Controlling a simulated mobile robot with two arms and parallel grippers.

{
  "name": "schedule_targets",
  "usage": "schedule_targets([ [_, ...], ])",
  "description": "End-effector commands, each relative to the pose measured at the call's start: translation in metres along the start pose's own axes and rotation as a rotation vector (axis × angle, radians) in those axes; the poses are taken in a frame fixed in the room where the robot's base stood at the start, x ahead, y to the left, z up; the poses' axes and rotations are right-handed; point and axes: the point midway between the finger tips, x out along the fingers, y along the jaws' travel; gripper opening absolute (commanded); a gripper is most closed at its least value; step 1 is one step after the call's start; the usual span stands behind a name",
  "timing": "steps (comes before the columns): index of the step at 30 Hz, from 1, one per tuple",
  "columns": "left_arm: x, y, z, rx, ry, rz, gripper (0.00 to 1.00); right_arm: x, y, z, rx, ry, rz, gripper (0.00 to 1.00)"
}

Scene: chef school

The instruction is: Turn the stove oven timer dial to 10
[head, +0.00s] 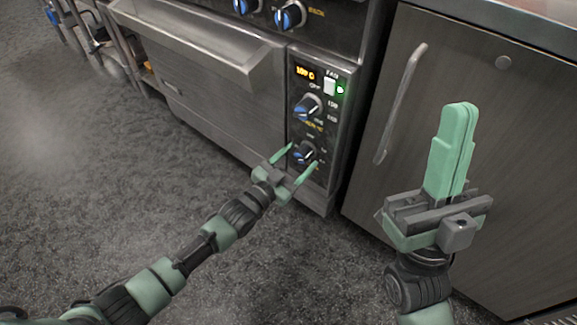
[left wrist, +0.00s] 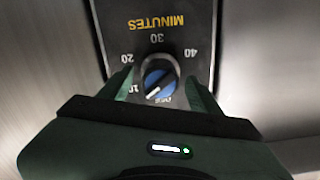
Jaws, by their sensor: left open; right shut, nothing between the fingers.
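The timer dial (head: 304,154) is the lower blue-and-black knob on the oven's control panel. In the left wrist view the timer dial (left wrist: 158,79) sits below the word MINUTES, which shows upside down. Its white mark points to the lower left, near the label 10 (left wrist: 121,95); whether it lines up exactly is unclear. My left gripper (head: 303,156) is open, with one finger on each side of the dial; it also shows in the left wrist view (left wrist: 160,88). Contact with the knob is not visible. My right gripper (head: 461,106) is shut and empty, pointing up.
Above the timer is another blue knob (head: 307,107), with an orange display (head: 305,73) and a white fan switch (head: 330,86). The oven door handle (head: 220,55) juts out at left. A steel cabinet door (head: 480,95) stands behind my right gripper.

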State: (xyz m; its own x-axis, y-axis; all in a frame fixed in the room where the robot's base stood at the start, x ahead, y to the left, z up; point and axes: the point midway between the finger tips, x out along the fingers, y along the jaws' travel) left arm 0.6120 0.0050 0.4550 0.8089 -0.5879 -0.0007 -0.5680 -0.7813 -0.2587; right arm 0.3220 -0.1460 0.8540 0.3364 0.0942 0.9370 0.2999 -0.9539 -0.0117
Motion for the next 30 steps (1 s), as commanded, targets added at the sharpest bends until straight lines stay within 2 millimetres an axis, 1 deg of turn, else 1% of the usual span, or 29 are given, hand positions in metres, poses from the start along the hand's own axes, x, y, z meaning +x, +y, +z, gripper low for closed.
schedule_targets([
  [1,-0.007,-0.001,-0.002,0.000,-0.002,0.000,0.63,0.004,0.001,0.009,-0.003,-0.050,0.001,0.00],
  [5,-0.025,-0.001,-0.001,0.001,-0.003,0.000,0.63,0.003,0.003,0.039,-0.012,-0.206,0.004,0.00],
  [9,-0.042,-0.001,-0.002,0.001,-0.002,0.000,0.63,-0.003,0.007,0.068,-0.020,-0.361,0.008,0.00],
  [12,-0.053,-0.001,-0.001,0.000,-0.002,0.000,0.63,-0.009,0.009,0.084,-0.025,-0.447,0.011,0.00],
  [15,-0.060,0.000,-0.001,0.000,-0.002,0.000,0.63,-0.014,0.010,0.094,-0.028,-0.506,0.013,0.00],
  [18,-0.064,-0.001,-0.001,0.001,0.000,0.000,0.63,-0.018,0.011,0.100,-0.029,-0.539,0.015,0.00],
  [26,-0.064,0.000,0.000,0.001,0.001,0.000,0.63,-0.019,0.011,0.102,-0.030,-0.550,0.015,0.00],
  [27,-0.064,0.000,0.000,0.001,0.000,0.000,0.63,-0.019,0.011,0.102,-0.029,-0.549,0.015,0.03],
  [29,-0.065,0.000,-0.002,-0.001,0.002,-0.001,0.63,-0.019,0.011,0.102,-0.025,-0.547,0.016,0.19],
  [30,-0.065,0.001,-0.005,-0.005,0.006,-0.002,0.63,-0.020,0.010,0.103,-0.014,-0.540,0.019,0.31],
])
